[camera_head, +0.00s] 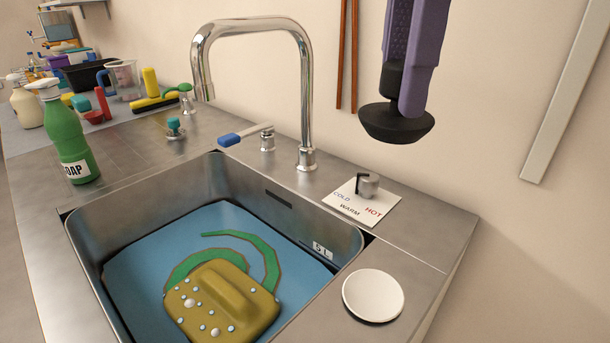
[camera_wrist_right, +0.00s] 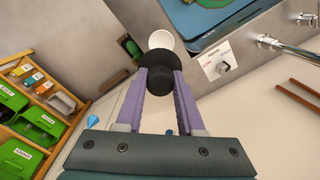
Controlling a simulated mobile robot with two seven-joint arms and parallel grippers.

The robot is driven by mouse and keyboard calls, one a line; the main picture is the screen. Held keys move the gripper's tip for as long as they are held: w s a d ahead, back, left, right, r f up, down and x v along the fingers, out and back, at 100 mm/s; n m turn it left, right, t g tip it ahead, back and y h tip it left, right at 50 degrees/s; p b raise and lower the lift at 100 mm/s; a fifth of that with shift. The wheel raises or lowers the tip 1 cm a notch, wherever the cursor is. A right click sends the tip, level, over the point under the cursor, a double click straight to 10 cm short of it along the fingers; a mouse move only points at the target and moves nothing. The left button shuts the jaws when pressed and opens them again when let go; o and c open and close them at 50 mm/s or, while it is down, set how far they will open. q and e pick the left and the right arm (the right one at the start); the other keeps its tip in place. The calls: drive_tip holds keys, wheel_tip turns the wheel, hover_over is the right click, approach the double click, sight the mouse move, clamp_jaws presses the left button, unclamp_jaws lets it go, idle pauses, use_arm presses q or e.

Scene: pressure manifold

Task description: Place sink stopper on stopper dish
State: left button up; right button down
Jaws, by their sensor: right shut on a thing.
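The black sink stopper (camera_head: 397,124) is held in my right gripper (camera_head: 405,85), whose purple fingers come down from the top of the head view. The stopper hangs in the air with its wide disc downward, above and behind the dish. The stopper (camera_wrist_right: 158,68) also shows between the finger tips in the right wrist view. The white round stopper dish (camera_head: 373,295) lies on the counter to the right of the sink, and looks empty. In the right wrist view the dish (camera_wrist_right: 160,40) is partly covered by the stopper. My left gripper is not in view.
The sink (camera_head: 215,165) holds blue water with a yellow sponge (camera_head: 222,300). A chrome faucet (camera_head: 305,90) and a temperature knob (camera_head: 367,186) stand behind the dish. A green soap bottle (camera_head: 68,135) stands at left. Shelves with green bins (camera_wrist_right: 40,120) show in the wrist view.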

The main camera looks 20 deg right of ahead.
drive_tip(key=m, duration=0.1)
drive_tip(key=f+m, duration=0.1)
drive_tip(key=m, duration=0.1)
drive_tip(key=d+f+m+b, duration=0.1)
drive_tip(key=m, duration=0.1)
drive_tip(key=shift+w, duration=0.1)
drive_tip(key=m, duration=0.3)
drive_tip(key=f+m+b, duration=0.1)
drive_tip(key=m, duration=0.1)
drive_tip(key=shift+d, duration=0.35)
drive_tip(key=shift+f+m, duration=0.3)
drive_tip(key=shift+f, duration=0.1)
wheel_tip(320, 180, down, 19)
drive_tip(key=b, duration=0.3)
drive_tip(key=shift+d+f, duration=0.1)
drive_tip(key=shift+f, duration=0.1)
